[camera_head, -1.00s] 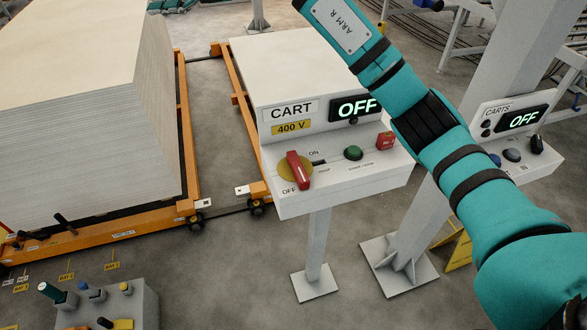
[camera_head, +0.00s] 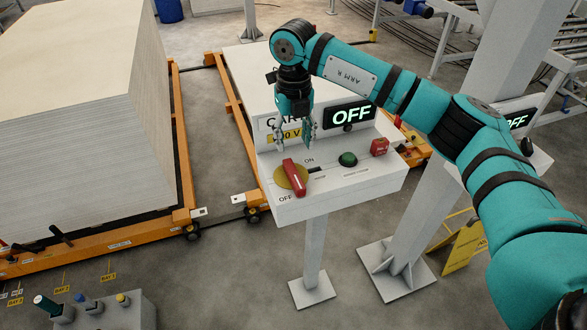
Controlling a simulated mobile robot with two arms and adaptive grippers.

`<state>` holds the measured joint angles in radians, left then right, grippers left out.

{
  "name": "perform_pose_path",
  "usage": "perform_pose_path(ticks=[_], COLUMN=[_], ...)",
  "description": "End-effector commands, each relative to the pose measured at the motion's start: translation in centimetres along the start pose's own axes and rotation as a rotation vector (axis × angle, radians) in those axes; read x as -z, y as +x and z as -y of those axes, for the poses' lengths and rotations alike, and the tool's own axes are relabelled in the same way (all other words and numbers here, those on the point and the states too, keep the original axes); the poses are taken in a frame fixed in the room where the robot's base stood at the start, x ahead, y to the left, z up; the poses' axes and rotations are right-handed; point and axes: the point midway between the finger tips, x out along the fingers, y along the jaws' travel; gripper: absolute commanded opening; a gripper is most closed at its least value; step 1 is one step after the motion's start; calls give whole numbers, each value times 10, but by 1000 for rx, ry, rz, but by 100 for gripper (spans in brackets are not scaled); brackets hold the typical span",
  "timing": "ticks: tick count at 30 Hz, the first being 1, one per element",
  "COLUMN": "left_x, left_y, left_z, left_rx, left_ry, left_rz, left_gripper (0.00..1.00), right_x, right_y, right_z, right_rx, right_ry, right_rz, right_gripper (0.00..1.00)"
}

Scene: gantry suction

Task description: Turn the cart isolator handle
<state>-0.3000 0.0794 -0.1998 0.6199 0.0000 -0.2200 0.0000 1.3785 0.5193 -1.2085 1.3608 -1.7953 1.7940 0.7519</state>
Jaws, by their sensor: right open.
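The cart isolator handle (camera_head: 293,178) is a red lever on a yellow round plate (camera_head: 282,172), on the sloped front of the white cart control box (camera_head: 345,190). The handle slants, its lower end near the OFF mark side. ON is printed above it. The box display (camera_head: 350,114) reads OFF in green. My right gripper (camera_head: 296,148) points down with its fingers apart and empty, above and just behind the handle, hiding part of the CART and 400 V labels. I see no contact with the handle. My left gripper is not in view.
A green button (camera_head: 348,159) and a small red block (camera_head: 379,147) sit right of the handle. A second control box (camera_head: 520,125) stands behind my right arm. A large board stack (camera_head: 85,110) on an orange cart (camera_head: 100,250) fills the left.

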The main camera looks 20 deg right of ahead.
Motion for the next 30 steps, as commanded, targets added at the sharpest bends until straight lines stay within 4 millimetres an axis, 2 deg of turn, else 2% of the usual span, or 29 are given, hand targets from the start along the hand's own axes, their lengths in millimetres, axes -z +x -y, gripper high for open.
perform_pose_path(ticks=[1, 9, 15, 21, 29, 30], left_x=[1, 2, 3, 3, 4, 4], left_y=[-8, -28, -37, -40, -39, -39], left_z=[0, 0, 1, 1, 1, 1], left_rx=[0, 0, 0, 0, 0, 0], left_ry=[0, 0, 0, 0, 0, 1], left_rz=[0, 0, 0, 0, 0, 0], left_gripper=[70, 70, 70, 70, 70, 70], right_x=[1, 1, 0, 0, 0, 0], right_y=[9, 67, 99, 113, 115, 115], right_z=[0, -1, -1, -1, -1, -1], right_rx=[0, -1, -2, -2, -2, -2], right_ry=[0, 1, 1, 0, 0, 0], right_rz=[-6, -4, -2, 1, 1, 1], right_gripper=[48, 48, 48, 48, 48, 44])
